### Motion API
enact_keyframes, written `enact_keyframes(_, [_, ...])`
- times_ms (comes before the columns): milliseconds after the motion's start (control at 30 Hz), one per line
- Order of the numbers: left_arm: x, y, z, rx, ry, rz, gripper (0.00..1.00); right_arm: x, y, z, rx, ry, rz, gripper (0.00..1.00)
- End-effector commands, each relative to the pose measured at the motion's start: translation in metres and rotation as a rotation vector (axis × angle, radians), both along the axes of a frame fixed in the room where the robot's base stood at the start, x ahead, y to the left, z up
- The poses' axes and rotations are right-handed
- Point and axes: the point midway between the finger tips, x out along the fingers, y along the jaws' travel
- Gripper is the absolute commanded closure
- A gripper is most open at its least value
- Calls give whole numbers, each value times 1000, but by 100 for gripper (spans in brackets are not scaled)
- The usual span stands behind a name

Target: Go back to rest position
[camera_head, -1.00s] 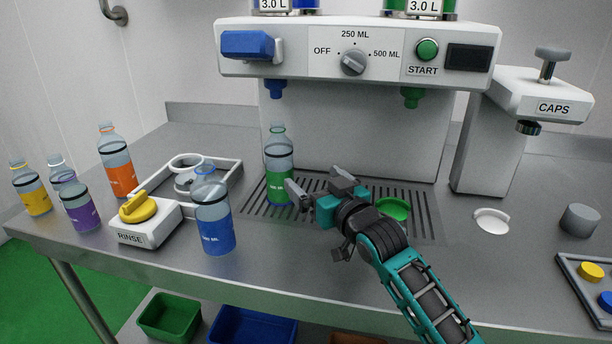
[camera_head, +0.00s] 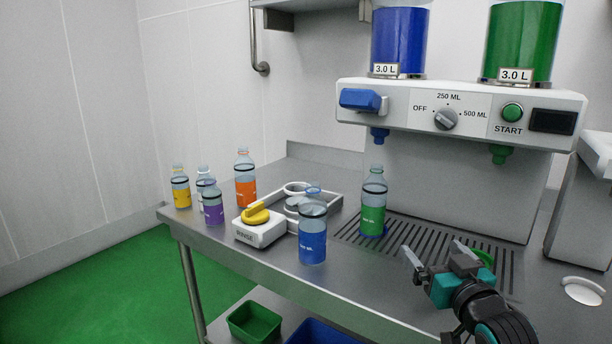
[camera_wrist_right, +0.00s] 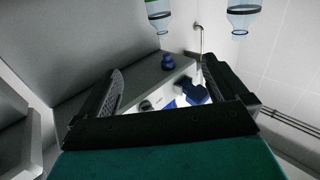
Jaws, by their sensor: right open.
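My right gripper (camera_head: 437,258) is open and empty in the head view, with its fingers spread over the front of the drip grate. The bottle with green liquid (camera_head: 373,215) stands upright on the left part of the grate, apart from the gripper and to its left. In the right wrist view, the open fingers (camera_wrist_right: 163,75) frame the dispenser's front, with nothing between them. A green bottle (camera_wrist_right: 157,12) shows beyond them at the top edge. My left gripper is not in view.
A blue bottle (camera_head: 312,240) stands beside the rinse unit (camera_head: 262,234). Several bottles, including orange (camera_head: 246,188) and purple (camera_head: 212,208), stand at the left. The dispenser (camera_head: 395,104) overhangs the grate (camera_head: 415,243). A white round piece (camera_head: 583,291) lies at the right.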

Motion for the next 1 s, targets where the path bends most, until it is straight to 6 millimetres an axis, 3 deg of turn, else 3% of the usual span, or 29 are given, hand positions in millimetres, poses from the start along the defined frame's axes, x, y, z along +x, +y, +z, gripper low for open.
enact_keyframes(33, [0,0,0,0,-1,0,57,-4,2,-7,-2,22,1,0])
enact_keyframes(267, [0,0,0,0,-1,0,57,-82,21,-96,-69,381,-1,0])
enact_keyframes(400, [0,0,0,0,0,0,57,-145,28,-141,-112,616,0,0])
enact_keyframes(500, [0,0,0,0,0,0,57,-190,30,-163,-140,768,1,0])
enact_keyframes(700, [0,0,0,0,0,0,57,-265,31,-185,-179,1006,6,0])
enact_keyframes(900, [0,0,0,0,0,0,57,-329,30,-192,-204,1202,14,0])
enact_keyframes(967, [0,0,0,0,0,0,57,-348,30,-192,-211,1258,16,0])
enact_keyframes(1000, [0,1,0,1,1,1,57,-340,30,-196,-211,1233,17,0])
